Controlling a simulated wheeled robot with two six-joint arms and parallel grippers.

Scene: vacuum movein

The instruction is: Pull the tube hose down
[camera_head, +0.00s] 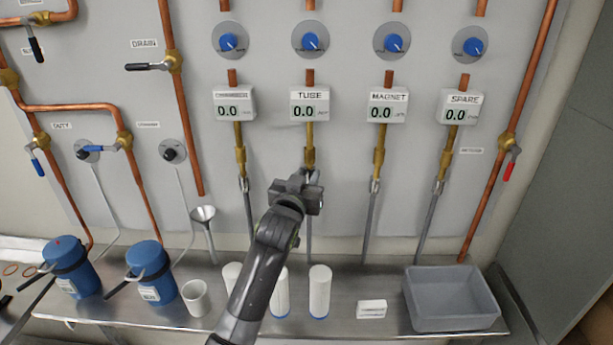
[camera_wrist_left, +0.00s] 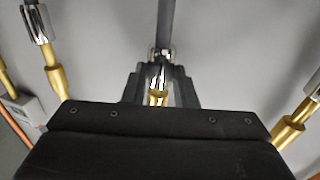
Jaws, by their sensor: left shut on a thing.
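The tube hose (camera_head: 308,238) is a grey hose hanging below the TUBE readout (camera_head: 310,103), under a brass fitting (camera_head: 309,150). My left gripper (camera_head: 311,176) is at the joint of the fitting and the hose and is shut on the hose's end. In the left wrist view the fingers (camera_wrist_left: 159,82) stand on both sides of a chrome collar (camera_wrist_left: 162,54), with brass beside it and the grey hose (camera_wrist_left: 165,22) running away from it. My gripper and arm partly hide the joint and hose in the head view. My right gripper is not in view.
Similar hoses hang on the left (camera_head: 248,205), at MAGNET (camera_head: 371,225) and at SPARE (camera_head: 430,220). Below, a metal bench (camera_head: 345,328) holds white cylinders (camera_head: 320,292), blue containers (camera_head: 150,270) and a grey bin (camera_head: 450,320). Copper pipes run along the wall.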

